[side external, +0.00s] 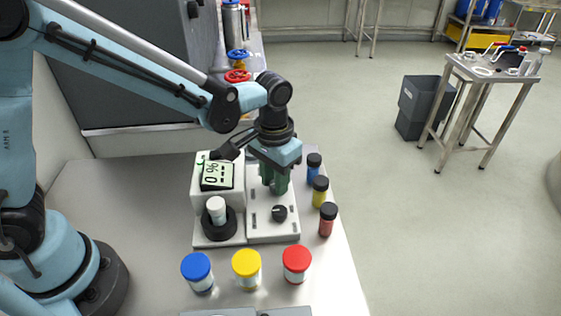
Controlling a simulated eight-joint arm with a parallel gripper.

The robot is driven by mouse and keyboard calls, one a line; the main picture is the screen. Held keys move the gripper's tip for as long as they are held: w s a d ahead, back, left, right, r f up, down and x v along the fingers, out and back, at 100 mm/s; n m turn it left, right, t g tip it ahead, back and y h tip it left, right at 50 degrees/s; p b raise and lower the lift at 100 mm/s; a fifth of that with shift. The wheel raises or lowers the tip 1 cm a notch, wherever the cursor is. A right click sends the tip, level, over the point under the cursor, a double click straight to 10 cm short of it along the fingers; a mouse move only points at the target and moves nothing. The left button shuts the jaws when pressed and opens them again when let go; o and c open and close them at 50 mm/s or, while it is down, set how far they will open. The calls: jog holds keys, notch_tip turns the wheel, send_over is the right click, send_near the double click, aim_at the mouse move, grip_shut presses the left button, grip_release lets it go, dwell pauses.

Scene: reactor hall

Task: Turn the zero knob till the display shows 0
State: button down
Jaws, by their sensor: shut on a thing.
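A white meter (232,188) stands on the bench with a lit display (217,176). The display seems to read "0 %", turned sideways and small, so I cannot be sure of all its characters. Beside it is a pale control panel (259,230) with dark slots. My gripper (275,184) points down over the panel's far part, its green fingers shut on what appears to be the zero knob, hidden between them. A second black knob (279,213) sits free on the panel nearer the camera. A white-capped vial (216,209) stands in a black holder on the meter's base.
Jars with blue (196,265), yellow (246,262) and red (297,258) lids stand in front. Black-capped blue (313,168), yellow (320,191) and red (327,219) vials line the panel's right side. A grey cabinet is behind. A steel cart (490,72) stands far off.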

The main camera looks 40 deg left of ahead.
jog(key=shift+n, duration=0.5)
jog(key=c, duration=0.8)
grip_release()
jog(key=shift+r, duration=0.1)
notch_tip(320, 180, up, 12)
